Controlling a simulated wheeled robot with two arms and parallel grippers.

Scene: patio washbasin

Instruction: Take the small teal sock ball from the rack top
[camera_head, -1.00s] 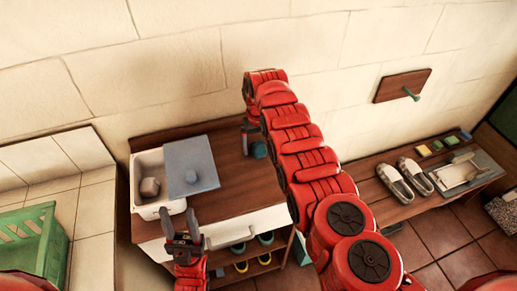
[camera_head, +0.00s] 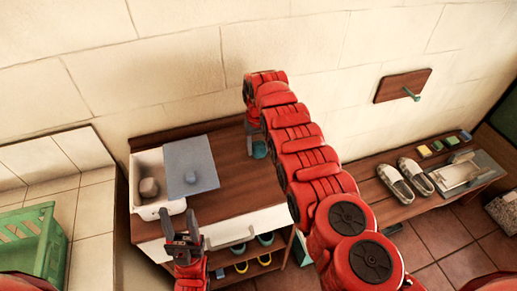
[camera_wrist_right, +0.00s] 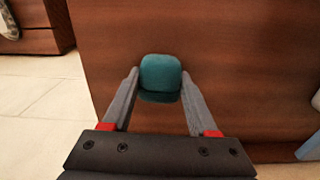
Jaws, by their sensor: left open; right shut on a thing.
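The small teal sock ball (camera_head: 259,150) is at the wooden rack top (camera_head: 238,180), under the end of my right arm. In the right wrist view the teal ball (camera_wrist_right: 160,74) sits between the two grey fingertips, which touch its sides. My right gripper (camera_head: 251,143) is shut on it and points down; its fingers are partly hidden in the head view. I cannot tell whether the ball is clear of the wood. My left gripper (camera_head: 181,226) is open and empty in front of the rack's left part.
A white basin (camera_head: 150,207) with a grey-brown lump and a blue-grey board (camera_head: 190,160) with a knob stand left on the rack top. Shoes lie on the shelf below. A green crate (camera_head: 40,240) is far left. A bench with slippers (camera_head: 395,182) is right.

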